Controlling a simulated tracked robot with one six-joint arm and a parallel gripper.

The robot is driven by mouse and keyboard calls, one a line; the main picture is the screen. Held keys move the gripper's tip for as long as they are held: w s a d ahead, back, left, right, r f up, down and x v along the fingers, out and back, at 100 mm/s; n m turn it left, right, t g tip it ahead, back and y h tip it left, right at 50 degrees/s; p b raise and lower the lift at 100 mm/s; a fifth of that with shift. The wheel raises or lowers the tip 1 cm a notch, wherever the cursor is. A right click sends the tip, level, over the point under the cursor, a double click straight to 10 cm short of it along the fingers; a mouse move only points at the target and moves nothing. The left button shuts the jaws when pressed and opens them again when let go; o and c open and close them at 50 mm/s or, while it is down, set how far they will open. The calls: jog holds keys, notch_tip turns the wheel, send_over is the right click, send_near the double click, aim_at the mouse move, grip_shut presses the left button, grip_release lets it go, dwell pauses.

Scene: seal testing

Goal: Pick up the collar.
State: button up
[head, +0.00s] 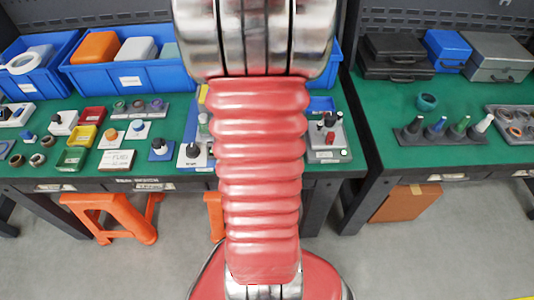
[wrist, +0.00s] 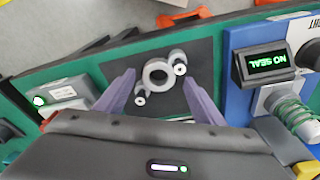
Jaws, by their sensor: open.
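A grey ring-shaped part with two small lugs, which looks like the collar (wrist: 145,74), lies on a dark mat (wrist: 205,95) in the wrist view. Each lug carries a pale round piece. My gripper (wrist: 159,64) is open, with one purple finger on the left of the ring and one on the right. The ring shows between the fingertips, with gaps on both sides. I cannot tell how far above it the fingers are. In the head view my arm hides the gripper and this part.
A dark display reading "NO SEAL" (wrist: 265,64) and a clear coiled part (wrist: 293,112) stand right of the mat. A grey box with a green light (wrist: 66,92) stands left. Several small trays and blue bins (head: 130,77) fill the left bench.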

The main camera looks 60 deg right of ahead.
jog(key=shift+d+f, duration=0.1)
jog(key=shift+f, duration=0.65)
jog(key=c, duration=1.2)
